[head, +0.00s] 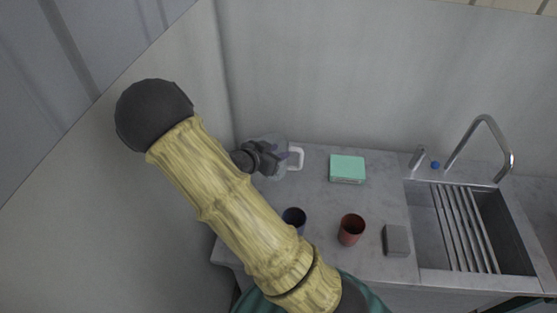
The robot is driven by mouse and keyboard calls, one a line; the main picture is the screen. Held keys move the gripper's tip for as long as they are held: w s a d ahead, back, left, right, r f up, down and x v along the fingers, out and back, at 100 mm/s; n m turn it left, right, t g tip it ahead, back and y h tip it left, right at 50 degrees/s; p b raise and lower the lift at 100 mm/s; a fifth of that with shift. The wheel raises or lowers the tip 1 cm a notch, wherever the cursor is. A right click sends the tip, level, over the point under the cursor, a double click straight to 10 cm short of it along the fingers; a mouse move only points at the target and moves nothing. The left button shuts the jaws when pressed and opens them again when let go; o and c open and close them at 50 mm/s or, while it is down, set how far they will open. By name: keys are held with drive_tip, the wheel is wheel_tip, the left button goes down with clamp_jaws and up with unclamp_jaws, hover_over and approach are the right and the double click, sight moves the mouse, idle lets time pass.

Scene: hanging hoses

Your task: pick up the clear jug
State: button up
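The clear jug (279,155) stands at the back left of the grey counter, near the corner. Its white handle (297,158) points to the right. My gripper (262,158) is at the jug's left side and overlaps it in the head view. My yellow-sleeved arm hides part of the counter in front of it. The fingers are dark and small, partly in front of the jug, and I cannot tell whether they are open, shut or touching it.
A dark blue cup (294,217) stands beside my forearm, and a red cup (351,230) is to its right. A green box (347,168) lies at the back. A grey block (396,240) lies near the sink (511,258), which has a rack and a curved tap (488,121). Walls close the left and back.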

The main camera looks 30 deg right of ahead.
drive_tip(key=x, duration=0.3)
drive_tip(key=shift+a+r, duration=0.1)
drive_tip(key=shift+c, duration=0.2)
clamp_jaws()
